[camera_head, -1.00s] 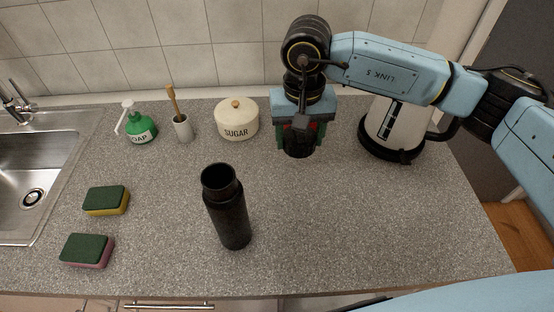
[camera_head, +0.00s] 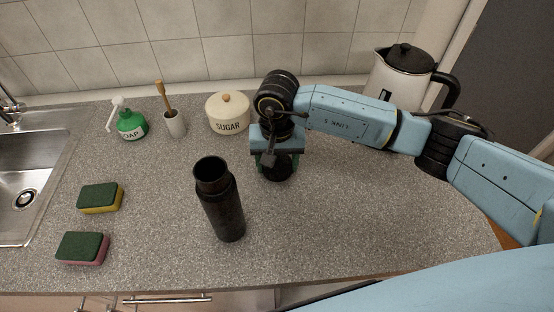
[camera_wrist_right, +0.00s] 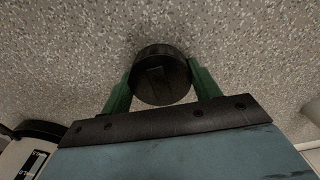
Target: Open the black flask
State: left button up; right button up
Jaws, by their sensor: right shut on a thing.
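The black flask (camera_head: 223,208) stands upright on the grey counter in the head view, its mouth open and bare at the top. My right gripper (camera_head: 277,160) is behind it and to its right, pointing down. It is shut on the round black lid (camera_head: 279,172), which is apart from the flask. The wrist view shows the lid (camera_wrist_right: 161,76) between the green fingers of the right gripper (camera_wrist_right: 161,88), close to the counter; whether it touches the counter is unclear. My left gripper is not in view.
A cream sugar pot (camera_head: 228,114), a utensil cup (camera_head: 175,125) and a green soap bottle (camera_head: 131,124) stand at the back. A kettle (camera_head: 397,80) is behind my right arm. Two sponges (camera_head: 100,198) (camera_head: 82,248) lie by the sink (camera_head: 48,190). The counter right of the flask is clear.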

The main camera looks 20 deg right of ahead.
jog(key=o, duration=0.6)
jog(key=shift+f, duration=0.15)
jog(key=o, duration=0.5)
jog(key=shift+r, duration=0.2)
